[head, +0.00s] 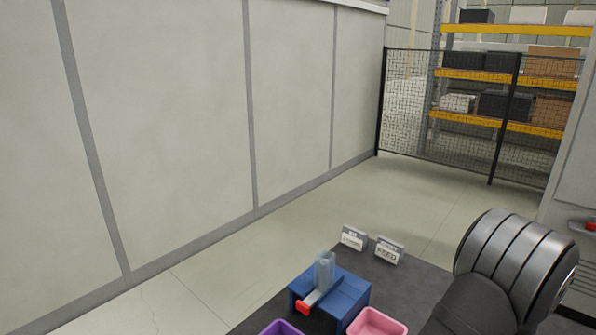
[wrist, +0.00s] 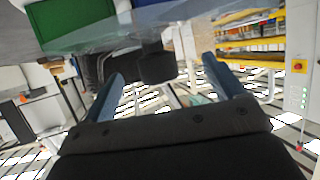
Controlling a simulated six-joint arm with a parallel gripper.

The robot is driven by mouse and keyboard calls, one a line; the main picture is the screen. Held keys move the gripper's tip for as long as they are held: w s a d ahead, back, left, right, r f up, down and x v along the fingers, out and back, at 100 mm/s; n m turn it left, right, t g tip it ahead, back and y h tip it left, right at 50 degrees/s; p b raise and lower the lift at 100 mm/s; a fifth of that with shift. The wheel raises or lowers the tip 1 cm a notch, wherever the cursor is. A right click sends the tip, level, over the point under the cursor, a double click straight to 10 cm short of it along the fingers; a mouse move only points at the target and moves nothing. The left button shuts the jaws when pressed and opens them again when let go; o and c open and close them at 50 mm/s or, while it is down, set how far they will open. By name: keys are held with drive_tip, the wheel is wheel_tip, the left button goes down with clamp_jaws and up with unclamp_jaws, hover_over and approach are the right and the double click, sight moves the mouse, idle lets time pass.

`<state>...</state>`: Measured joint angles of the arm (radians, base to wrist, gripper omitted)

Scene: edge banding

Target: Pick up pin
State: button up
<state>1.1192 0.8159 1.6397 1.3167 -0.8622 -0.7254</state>
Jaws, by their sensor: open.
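No pin can be made out for certain in either view. A blue block (head: 345,294) stands on the dark table, with a clear upright tube (head: 324,270) on it and a small red-tipped piece (head: 307,302) at its front left. My gripper (wrist: 170,80) shows in the wrist view as two blue fingers spread wide apart. I see nothing held between them; a dark rounded shape (wrist: 157,67) appears beyond, and I cannot tell what it is. In the head view my arm fills the lower right and the gripper itself is out of sight.
A pink bin (head: 378,322) and a purple bin (head: 281,328) are cut off at the bottom edge. Two small label signs (head: 354,238) (head: 389,250) stand behind the blue block. A green surface (wrist: 75,25) shows at the wrist view's upper left. A mesh fence (head: 450,110) stands far back.

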drive_tip(key=c, duration=0.9)
